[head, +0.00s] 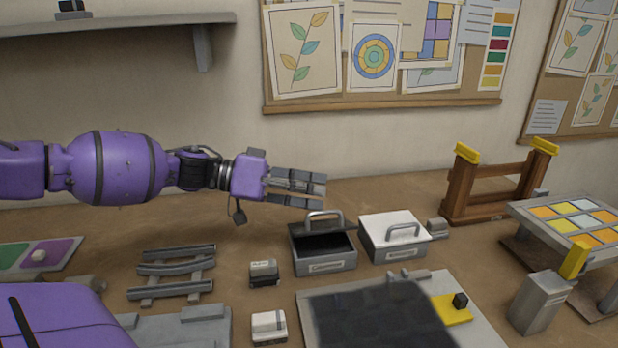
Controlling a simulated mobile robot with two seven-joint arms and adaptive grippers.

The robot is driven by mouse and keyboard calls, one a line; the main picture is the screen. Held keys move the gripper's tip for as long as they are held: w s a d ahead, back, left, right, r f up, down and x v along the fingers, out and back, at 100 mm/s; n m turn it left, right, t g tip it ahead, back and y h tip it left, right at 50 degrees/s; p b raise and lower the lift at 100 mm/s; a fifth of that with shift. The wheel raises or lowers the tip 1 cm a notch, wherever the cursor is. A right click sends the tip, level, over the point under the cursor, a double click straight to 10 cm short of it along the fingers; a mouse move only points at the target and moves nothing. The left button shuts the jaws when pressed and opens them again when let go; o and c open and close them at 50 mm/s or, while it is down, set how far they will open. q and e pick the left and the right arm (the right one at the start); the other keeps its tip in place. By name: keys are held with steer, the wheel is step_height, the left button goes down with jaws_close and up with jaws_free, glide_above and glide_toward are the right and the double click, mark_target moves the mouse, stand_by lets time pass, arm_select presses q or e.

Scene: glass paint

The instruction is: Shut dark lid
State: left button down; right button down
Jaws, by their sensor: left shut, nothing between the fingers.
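A small grey box (325,266) with a label on its front stands on the bench in the middle. Its top shows a black area (322,246), with a grey handle (325,219) upright at the back edge. I cannot tell how far its lid is raised. Just right of it, a similar box has a pale lid (392,228) lying shut, with a handle on top. My left gripper (318,191) points right, shut and empty, above and behind the dark-topped box and apart from it. My right gripper is not in view.
A grey slatted rack (175,268) and two small blocks (263,273) lie left of the boxes. A tray with a dark panel (375,322) is in front. A wooden stand (497,190) and a tile-topped table (575,219) are at the right. A shelf (120,24) hangs upper left.

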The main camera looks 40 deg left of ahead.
mark_target(317, 230)
arm_select(q)
steer(key=shift+s+d+f+m+p, duration=0.15)
steer(key=shift+s+d+m+p, duration=0.25)
steer(key=shift+d+m+p, duration=0.1)
steer(key=shift+s+d+f+m+p, duration=0.15)
steer(key=shift+s+d+m+p, duration=0.25)
steer(key=shift+d+p, duration=0.1)
steer(key=shift+s+d+f+m+t+y+p, duration=0.2)
steer(key=shift+s+d+f+m+y+p, duration=0.1)
steer(key=shift+f, duration=0.1)
steer(key=shift+s+d+f+m+t+y+p, duration=0.15)
steer(key=shift+d+f+m+t+y+p, duration=0.1)
steer(key=shift+f+m, duration=0.1)
steer(key=shift+s+d+f+m, duration=0.25)
steer(key=shift+f+m, duration=0.1)
steer(key=shift+f, duration=0.2)
